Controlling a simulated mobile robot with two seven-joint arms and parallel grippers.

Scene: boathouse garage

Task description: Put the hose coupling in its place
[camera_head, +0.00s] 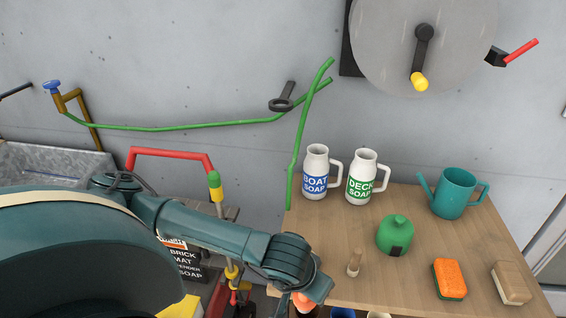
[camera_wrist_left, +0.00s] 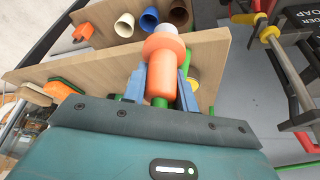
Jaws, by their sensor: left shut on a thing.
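My left gripper (camera_wrist_left: 160,74) is shut on the hose coupling (camera_wrist_left: 160,88), an orange cylinder with a wide orange collar and a pale tip. The coupling stands out between the two blue fingers in the left wrist view. In the head view my left arm reaches in from the left, and its end hides most of the gripper. A bit of orange (camera_head: 303,302) shows below it at the table's front left edge; I cannot tell whether it is the coupling. My right gripper is not in view.
The wooden table (camera_head: 320,240) holds two soap jugs (camera_head: 316,180), a green container (camera_head: 395,235), a wooden peg (camera_head: 354,263), a teal watering can (camera_head: 455,193), a sponge (camera_head: 449,278) and a brush (camera_head: 511,283). A green hose (camera_head: 180,128) hangs along the wall.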

